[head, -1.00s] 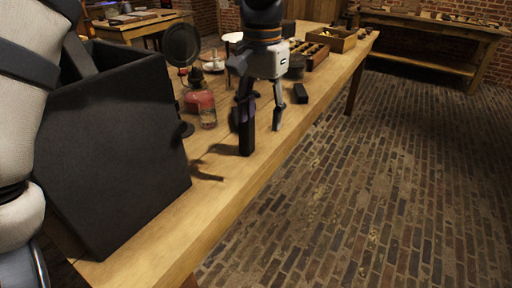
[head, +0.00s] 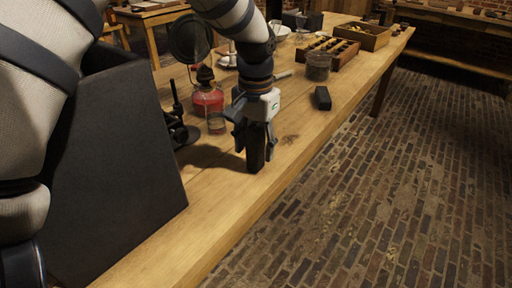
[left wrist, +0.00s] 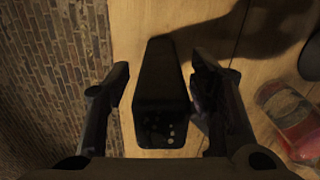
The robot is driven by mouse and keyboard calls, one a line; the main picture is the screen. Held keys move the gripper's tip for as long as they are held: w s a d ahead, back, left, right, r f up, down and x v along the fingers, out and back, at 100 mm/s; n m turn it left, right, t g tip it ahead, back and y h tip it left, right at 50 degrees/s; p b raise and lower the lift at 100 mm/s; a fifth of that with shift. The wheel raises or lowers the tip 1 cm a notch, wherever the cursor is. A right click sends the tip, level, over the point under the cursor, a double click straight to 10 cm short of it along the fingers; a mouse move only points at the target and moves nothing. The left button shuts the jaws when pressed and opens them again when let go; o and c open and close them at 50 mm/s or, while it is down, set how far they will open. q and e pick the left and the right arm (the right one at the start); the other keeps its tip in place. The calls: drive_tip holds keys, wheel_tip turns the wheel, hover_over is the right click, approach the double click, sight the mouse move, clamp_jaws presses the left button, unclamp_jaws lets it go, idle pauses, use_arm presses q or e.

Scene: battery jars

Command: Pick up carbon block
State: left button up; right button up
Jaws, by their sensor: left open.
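A black upright block (head: 256,150), which I take to be the carbon block, stands on the wooden table near its right edge. My left gripper (head: 254,135) is over it with its fingers down around its upper part. In the left wrist view the dark block (left wrist: 160,90) lies between the two spread fingers (left wrist: 159,75). A gap shows at the left finger; the right finger is closer, and I cannot tell if it touches. A second black block (head: 322,98) lies farther along the table. My right gripper is not in view.
A large black box (head: 115,165) fills the near left. A dark jar (head: 318,66) and wooden trays (head: 362,36) stand farther back.

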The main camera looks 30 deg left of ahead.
use_arm(q)
clamp_jaws()
